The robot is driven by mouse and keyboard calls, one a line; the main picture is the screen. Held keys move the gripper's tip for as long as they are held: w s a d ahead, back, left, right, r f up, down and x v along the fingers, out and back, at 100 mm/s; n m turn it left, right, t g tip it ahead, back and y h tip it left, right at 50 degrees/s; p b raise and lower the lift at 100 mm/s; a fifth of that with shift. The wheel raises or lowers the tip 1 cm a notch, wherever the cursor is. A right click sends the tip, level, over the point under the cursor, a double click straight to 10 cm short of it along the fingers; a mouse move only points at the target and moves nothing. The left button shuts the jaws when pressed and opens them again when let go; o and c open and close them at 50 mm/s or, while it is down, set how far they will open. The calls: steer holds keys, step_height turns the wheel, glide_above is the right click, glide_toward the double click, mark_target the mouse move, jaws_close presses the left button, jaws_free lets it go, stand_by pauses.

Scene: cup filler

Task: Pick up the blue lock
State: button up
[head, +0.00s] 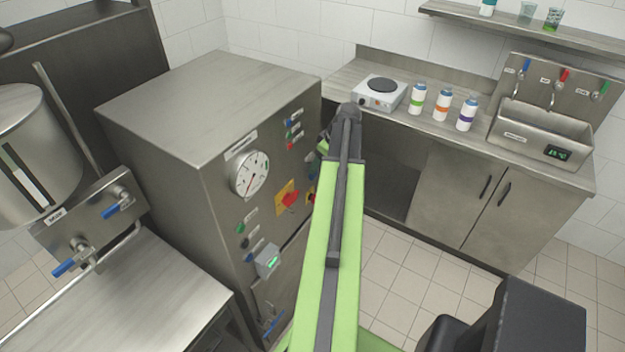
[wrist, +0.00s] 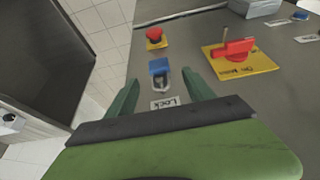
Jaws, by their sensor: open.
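The blue lock (wrist: 159,67) shows in the wrist view as a small blue block with a metal shackle, on the grey metal panel beside a "Lock" label (wrist: 165,103). My gripper (wrist: 159,88) is open, with its two green fingers pointing at the panel. The lock lies between the finger lines, slightly beyond the tips, and nothing is held. In the head view my arm hides the lock and most of the gripper.
A red emergency button (wrist: 155,35) sits just beyond the lock. A red rotary switch on a yellow plate (wrist: 238,52) is to its right. In the head view, the steel cabinet (head: 210,95) stands left of my arm, and a counter with bottles (head: 441,106) is at the back right.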

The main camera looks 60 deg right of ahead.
steer(key=b+x, duration=0.4)
steer(key=x, duration=0.1)
steer(key=shift+s+d+f, duration=0.1)
steer(key=shift+s, duration=0.15)
jaws_close()
